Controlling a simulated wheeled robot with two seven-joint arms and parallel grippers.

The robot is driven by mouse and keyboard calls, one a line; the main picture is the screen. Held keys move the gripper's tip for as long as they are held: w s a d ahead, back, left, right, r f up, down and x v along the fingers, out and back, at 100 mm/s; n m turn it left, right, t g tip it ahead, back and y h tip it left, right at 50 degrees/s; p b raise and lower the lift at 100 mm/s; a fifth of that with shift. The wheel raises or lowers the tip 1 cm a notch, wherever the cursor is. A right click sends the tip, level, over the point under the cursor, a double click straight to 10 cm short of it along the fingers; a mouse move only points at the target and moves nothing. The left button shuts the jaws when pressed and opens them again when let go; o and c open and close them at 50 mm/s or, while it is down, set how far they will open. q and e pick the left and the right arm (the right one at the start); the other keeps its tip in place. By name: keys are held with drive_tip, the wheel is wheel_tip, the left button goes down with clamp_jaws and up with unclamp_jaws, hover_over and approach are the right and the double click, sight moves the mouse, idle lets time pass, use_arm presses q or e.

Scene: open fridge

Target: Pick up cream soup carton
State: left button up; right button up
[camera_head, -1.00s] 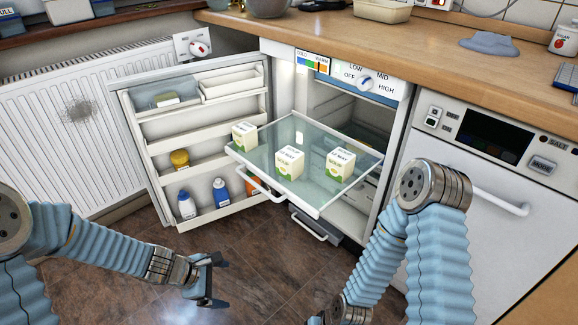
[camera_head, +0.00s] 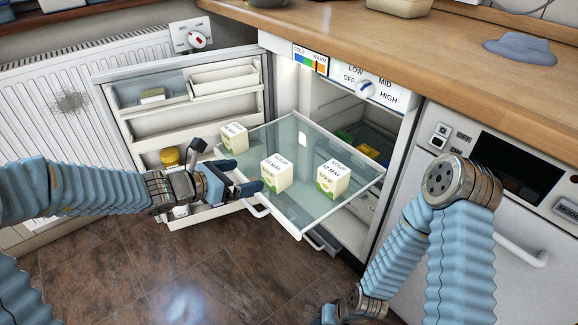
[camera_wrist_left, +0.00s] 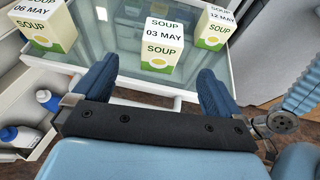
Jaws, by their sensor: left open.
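Three white-and-green soup cartons stand upright on the pulled-out glass shelf (camera_head: 301,214). The left carton (camera_head: 234,136) reads 06 MAY in the left wrist view (camera_wrist_left: 38,28). The middle carton (camera_head: 276,174) reads 03 MAY there (camera_wrist_left: 160,45), and the right carton (camera_head: 333,178) reads 12 MAY there (camera_wrist_left: 212,27). My left gripper (camera_head: 246,177) is open and empty at the shelf's front left edge. In the left wrist view its fingers point at the 03 MAY carton, which stands beyond the fingertips and between them.
The open fridge door (camera_head: 195,122) with its racks is left of the shelf and holds a yellow-topped jar (camera_head: 169,157) and bottles (camera_wrist_left: 18,136). The white shelf handle (camera_head: 256,209) is below my left gripper. A wooden counter (camera_head: 430,55) runs above the fridge.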

sight(267, 170)
use_arm(q)
drive_tip(key=x, duration=0.8)
drive_tip(key=shift+w+d+b, duration=0.1)
drive_tip(key=shift+d+b, duration=0.1)
drive_tip(key=shift+b, duration=0.2)
drive_tip(key=w+d, duration=0.1)
drive_tip(key=d, duration=0.1)
drive_tip(key=w+d, duration=0.1)
drive_tip(key=shift+w+d+f+p, duration=0.3)
drive_tip(key=shift+f, duration=0.05)
drive_tip(key=shift+w+d+f, duration=0.2)
drive_tip(key=shift+w+d, duration=0.1)
drive_tip(key=shift+w, duration=0.05)
drive_tip(key=c, duration=1.2)
